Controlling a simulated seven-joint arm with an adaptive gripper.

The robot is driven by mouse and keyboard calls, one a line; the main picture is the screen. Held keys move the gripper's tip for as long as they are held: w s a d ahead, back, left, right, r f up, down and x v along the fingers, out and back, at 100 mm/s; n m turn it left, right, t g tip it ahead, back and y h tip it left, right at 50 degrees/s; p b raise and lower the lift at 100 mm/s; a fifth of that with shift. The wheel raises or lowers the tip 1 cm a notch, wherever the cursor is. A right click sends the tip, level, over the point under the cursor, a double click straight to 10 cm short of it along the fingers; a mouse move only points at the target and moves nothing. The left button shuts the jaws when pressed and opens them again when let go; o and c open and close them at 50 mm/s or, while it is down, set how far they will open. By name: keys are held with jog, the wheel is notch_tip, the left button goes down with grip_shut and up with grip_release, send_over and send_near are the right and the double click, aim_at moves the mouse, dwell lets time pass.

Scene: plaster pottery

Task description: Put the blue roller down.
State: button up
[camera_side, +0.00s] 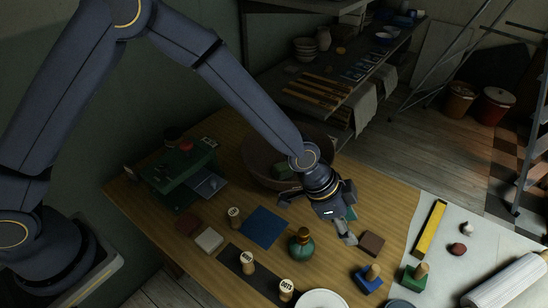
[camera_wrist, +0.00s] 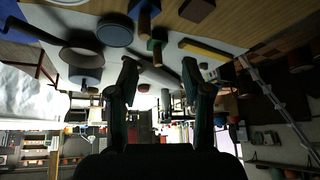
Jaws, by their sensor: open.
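A blue block with an upright wooden handle, the likely blue roller (camera_side: 367,281), stands on the wooden table (camera_side: 395,195) near the edge of the white sheet. In the wrist view the blue roller (camera_wrist: 139,8) is at the top. My gripper (camera_side: 322,215) is above the table, behind and left of the roller and apart from it. In the wrist view my gripper (camera_wrist: 160,72) has its two fingers spread with nothing held between them.
A similar green block (camera_side: 414,282) stands right of the blue one. A yellow bar (camera_side: 430,228) and white rolling pin (camera_side: 508,285) lie at right. A large bowl (camera_side: 258,160) is behind my gripper.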

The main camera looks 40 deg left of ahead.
jog(key=s+a+r+n+t+y, duration=0.25)
jog(key=a+r+n, duration=0.25)
jog(key=a+r, duration=1.45)
jog(key=s+a+r+n+y, duration=0.3)
jog(key=s+a+n, duration=0.4)
jog(key=s+a, duration=0.9)
jog(key=shift+s+n, duration=0.4)
jog(key=shift+s, duration=0.25)
jog(key=shift+o, duration=0.3)
